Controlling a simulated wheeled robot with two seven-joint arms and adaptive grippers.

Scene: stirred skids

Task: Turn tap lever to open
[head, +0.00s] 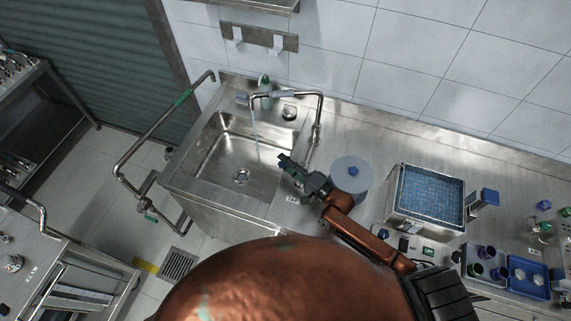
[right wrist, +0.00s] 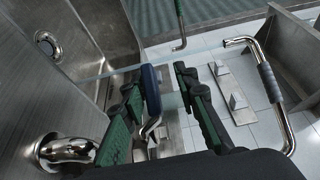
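The steel tap (head: 319,110) rises at the right edge of the sink (head: 205,165), its spout pointing left over the basin. A thin, pale water stream (head: 256,133) falls from the spout. In the right wrist view, the blue-tipped lever (right wrist: 151,88) stands between the fingers of my right gripper (right wrist: 160,82), closer to the left finger. The fingers are apart; contact with the lever is unclear. In the head view, my right gripper (head: 287,163) is over the basin's right edge, and I cannot make out the lever there. My left gripper is not in view.
A grey round-topped container with a blue knob (head: 350,174) stands close beside my right gripper. A blue-filled water bath (head: 432,195) and a blue rack (head: 528,278) are farther right. A bent steel pipe with a green grip (head: 183,98) runs along the sink's left side.

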